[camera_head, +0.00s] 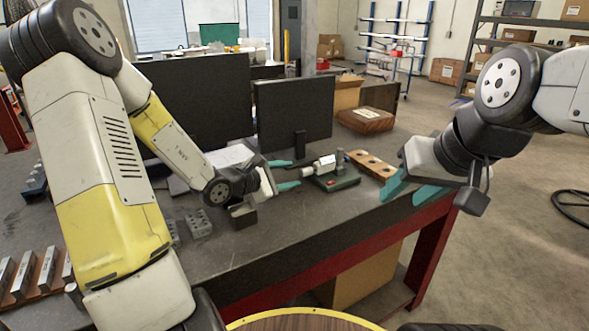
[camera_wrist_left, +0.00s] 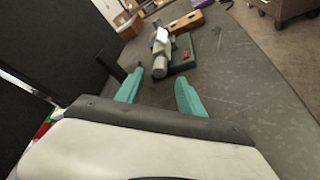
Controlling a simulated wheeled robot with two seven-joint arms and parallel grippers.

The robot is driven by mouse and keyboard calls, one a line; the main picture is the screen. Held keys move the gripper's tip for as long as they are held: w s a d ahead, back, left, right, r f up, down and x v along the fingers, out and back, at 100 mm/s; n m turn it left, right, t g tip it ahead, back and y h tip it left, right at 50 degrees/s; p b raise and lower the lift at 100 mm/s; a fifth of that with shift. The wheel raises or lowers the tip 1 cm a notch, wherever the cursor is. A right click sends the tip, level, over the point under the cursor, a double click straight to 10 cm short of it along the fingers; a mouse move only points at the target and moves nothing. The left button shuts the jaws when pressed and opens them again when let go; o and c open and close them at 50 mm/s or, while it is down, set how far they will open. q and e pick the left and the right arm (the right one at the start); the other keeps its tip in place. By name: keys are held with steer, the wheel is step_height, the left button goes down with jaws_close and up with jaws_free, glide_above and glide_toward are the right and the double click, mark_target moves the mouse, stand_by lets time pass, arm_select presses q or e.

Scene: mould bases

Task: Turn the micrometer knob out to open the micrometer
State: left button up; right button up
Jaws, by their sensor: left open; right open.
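The micrometer (camera_head: 322,165) is a silver and white instrument on a dark green base (camera_head: 336,181), standing on the table below the right monitor. In the left wrist view the micrometer (camera_wrist_left: 160,45) lies ahead of the fingers, its grey cylindrical knob (camera_wrist_left: 160,68) pointing toward my left gripper. My left gripper (camera_head: 287,174) is open and empty, its teal fingers just left of the knob and apart from it. The fingers also show in the left wrist view (camera_wrist_left: 160,90). My right gripper (camera_head: 408,190) is open and empty at the table's right edge, right of the micrometer.
A wooden block with holes (camera_head: 371,165) lies right of the micrometer. Two monitors (camera_head: 293,118) stand behind. Grey metal blocks (camera_head: 198,224) lie left of my left gripper. The dark table (camera_head: 290,232) is clear in front of the micrometer.

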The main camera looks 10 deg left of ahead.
mark_target(302, 173)
arm_select(q)
steer(key=x, duration=0.7)
steer(key=shift+w+d+f, duration=0.1)
steer(key=shift+w+d, duration=0.1)
steer(key=shift+w, duration=0.1)
jaws_close()
